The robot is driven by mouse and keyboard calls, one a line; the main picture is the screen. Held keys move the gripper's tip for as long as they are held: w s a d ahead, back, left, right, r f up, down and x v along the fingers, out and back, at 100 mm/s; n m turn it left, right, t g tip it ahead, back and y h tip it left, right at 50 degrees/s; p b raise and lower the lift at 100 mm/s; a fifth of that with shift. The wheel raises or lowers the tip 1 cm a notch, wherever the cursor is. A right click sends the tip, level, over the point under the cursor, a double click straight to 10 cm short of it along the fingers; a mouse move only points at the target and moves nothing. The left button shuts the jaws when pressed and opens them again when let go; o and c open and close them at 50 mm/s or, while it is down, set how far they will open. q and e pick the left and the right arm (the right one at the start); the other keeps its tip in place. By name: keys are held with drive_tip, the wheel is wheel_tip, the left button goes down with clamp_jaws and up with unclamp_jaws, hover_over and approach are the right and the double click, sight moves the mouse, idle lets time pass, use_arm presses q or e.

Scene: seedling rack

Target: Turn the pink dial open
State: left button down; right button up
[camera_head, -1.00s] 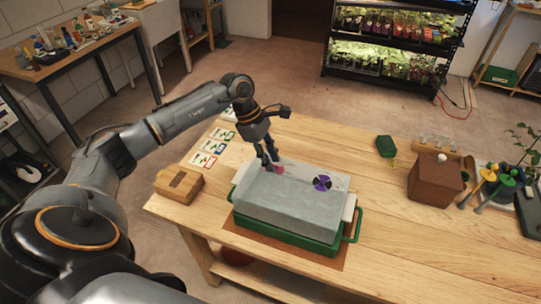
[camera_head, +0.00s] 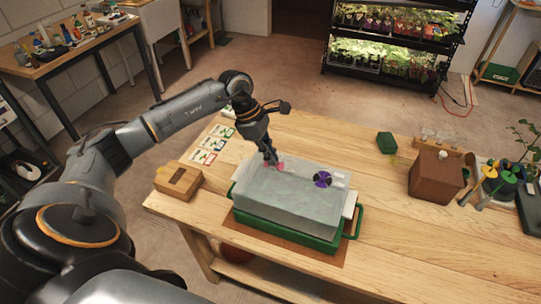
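The pink dial (camera_head: 281,165) shows at the top left of the translucent lid of the green tray box. My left gripper (camera_head: 272,162) points down at the dial, with its fingertips at or right beside it. The fingers look close together, but whether they grip the dial is too small to tell. The gripper hides part of the dial. A purple and black dial (camera_head: 322,180) sits on the lid to the right. The translucent lid (camera_head: 285,205) covers the green tray (camera_head: 285,238). My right gripper is not in view.
The box stands on a wooden table (camera_head: 390,245). A small cardboard-coloured box (camera_head: 178,181) and picture cards (camera_head: 208,150) lie to its left. A brown container (camera_head: 435,178), a green block (camera_head: 386,144) and tools stand to the right. Bare tabletop lies between.

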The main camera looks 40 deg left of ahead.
use_arm(q)
drive_tip(key=n+t+b, duration=0.1)
drive_tip(key=n+b, duration=0.1)
drive_tip(key=n, duration=0.1)
drive_tip(key=n+t+y+b, duration=0.1)
drive_tip(key=n+b, duration=0.1)
drive_tip(key=n, duration=0.1)
drive_tip(key=shift+s+d+f, duration=0.15)
drive_tip(key=shift+s+f, duration=0.05)
drive_tip(key=n+b, duration=0.1)
drive_tip(key=n+y+b, duration=0.1)
drive_tip(key=n, duration=0.1)
drive_tip(key=n+t+y+b, duration=0.1)
drive_tip(key=n, duration=0.1)
drive_tip(key=shift+s+d+b, duration=0.1)
drive_tip(key=shift+d+b, duration=0.15)
drive_tip(key=shift+b, duration=0.15)
drive_tip(key=n+y+b, duration=0.1)
drive_tip(key=n, duration=0.2)
drive_tip(key=shift+d+r+n+b, duration=0.1)
drive_tip(key=shift+d+n+b, duration=0.05)
drive_tip(key=shift+n+b, duration=0.2)
drive_tip(key=shift+r+n+y+b, duration=0.1)
drive_tip(key=shift+n+y+b, duration=0.45)
drive_tip(key=shift+n, duration=0.5)
drive_tip(key=c, duration=1.5)
unclamp_jaws()
drive_tip(key=shift+c, duration=0.2)
